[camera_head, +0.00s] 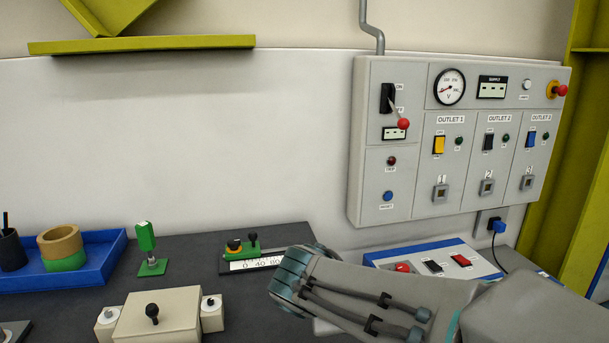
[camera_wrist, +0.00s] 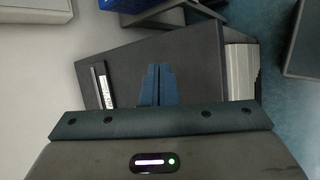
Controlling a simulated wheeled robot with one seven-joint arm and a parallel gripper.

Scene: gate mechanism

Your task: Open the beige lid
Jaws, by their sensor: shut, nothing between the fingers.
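The beige lid (camera_head: 158,316) is a box-like cover with a black knob (camera_head: 152,312) on top. It looks closed and sits on the dark bench at the bottom of the head view, cut off by the frame edge. Two small beige blocks with knobs, a left one (camera_head: 109,322) and a right one (camera_head: 211,312), flank it. My gripper (camera_wrist: 155,85) shows in the wrist view with its two dark blue fingers together and nothing between them. In the head view my arm lies right of the lid, and the fingers are hidden. I cannot make out the lid in the wrist view.
A green post (camera_head: 146,245) and a scale with a black knob (camera_head: 252,255) stand behind the lid. A blue tray (camera_head: 100,250) is at left. A switch box (camera_head: 440,262) lies behind my arm, below the wall panel (camera_head: 375,150). A dark plate (camera_wrist: 190,55) lies beneath my fingers.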

